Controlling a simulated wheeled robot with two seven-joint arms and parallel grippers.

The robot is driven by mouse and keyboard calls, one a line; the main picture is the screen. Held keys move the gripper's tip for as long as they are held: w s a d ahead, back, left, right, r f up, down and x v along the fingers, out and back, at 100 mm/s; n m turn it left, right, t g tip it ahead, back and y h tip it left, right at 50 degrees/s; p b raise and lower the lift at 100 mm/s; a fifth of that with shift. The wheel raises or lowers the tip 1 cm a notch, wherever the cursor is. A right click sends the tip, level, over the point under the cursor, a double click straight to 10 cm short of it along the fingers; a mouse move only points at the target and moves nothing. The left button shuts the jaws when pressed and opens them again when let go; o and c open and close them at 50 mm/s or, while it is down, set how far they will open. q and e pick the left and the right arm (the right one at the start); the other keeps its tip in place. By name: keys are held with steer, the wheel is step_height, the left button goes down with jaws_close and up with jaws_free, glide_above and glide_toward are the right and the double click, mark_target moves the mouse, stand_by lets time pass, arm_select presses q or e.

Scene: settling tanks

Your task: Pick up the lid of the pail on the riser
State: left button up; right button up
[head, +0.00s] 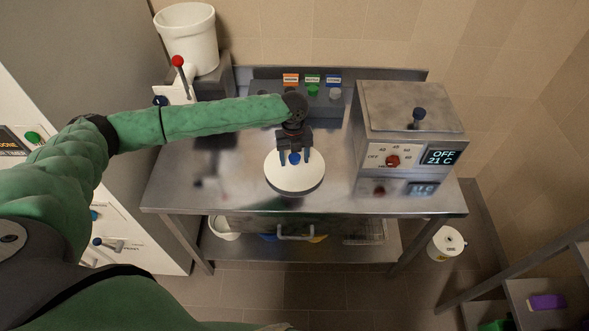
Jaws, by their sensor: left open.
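A white pail (188,42) stands on a grey riser (212,82) at the back left of the steel table; its top looks open. A round white lid (295,180) with a small blue knob (294,158) is at the middle of the table, near the front edge. My left gripper (294,156) points down over the lid, its open fingers on either side of the knob. I cannot tell whether the fingers touch the knob. My right gripper is not in view.
A steel heater box (410,130) reading OFF 21 C stands on the right of the table (225,180). A red-knobbed lever (178,62) is beside the riser. A lidded white pail (446,243) is on the floor at right.

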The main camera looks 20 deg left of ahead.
arm_select(q)
steer(key=shift+f, duration=0.15)
steer(key=c, duration=1)
steer(key=shift+c, duration=0.2)
